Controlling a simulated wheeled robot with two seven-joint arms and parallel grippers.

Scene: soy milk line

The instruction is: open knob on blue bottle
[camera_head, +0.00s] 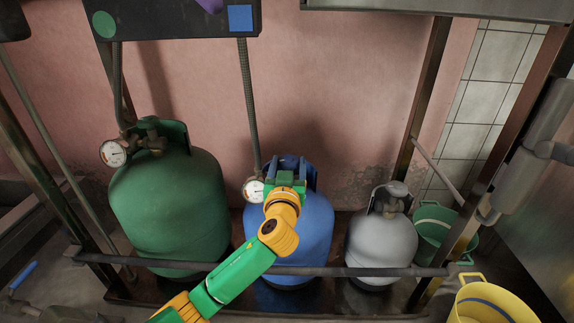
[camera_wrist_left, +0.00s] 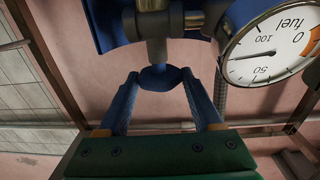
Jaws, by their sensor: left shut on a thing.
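The blue bottle (camera_head: 312,232) stands in the middle, behind a horizontal bar. My left arm reaches over the bar to its top, and my left gripper (camera_head: 290,172) is at the valve inside the blue collar. In the left wrist view the dark blue knob (camera_wrist_left: 160,78) sits at the end of the metal valve stem (camera_wrist_left: 155,48). The two fingers of my left gripper (camera_wrist_left: 160,82) are on either side of the knob, shut on it. The knob is hidden behind the gripper in the head view. My right gripper is not in view.
A pressure gauge (camera_head: 253,190) sits left of the valve, close to the fingers. A green bottle (camera_head: 170,215) stands left, a grey bottle (camera_head: 381,240) right. The metal bar (camera_head: 350,271) runs in front. Green (camera_head: 436,228) and yellow (camera_head: 490,300) buckets stand at the right.

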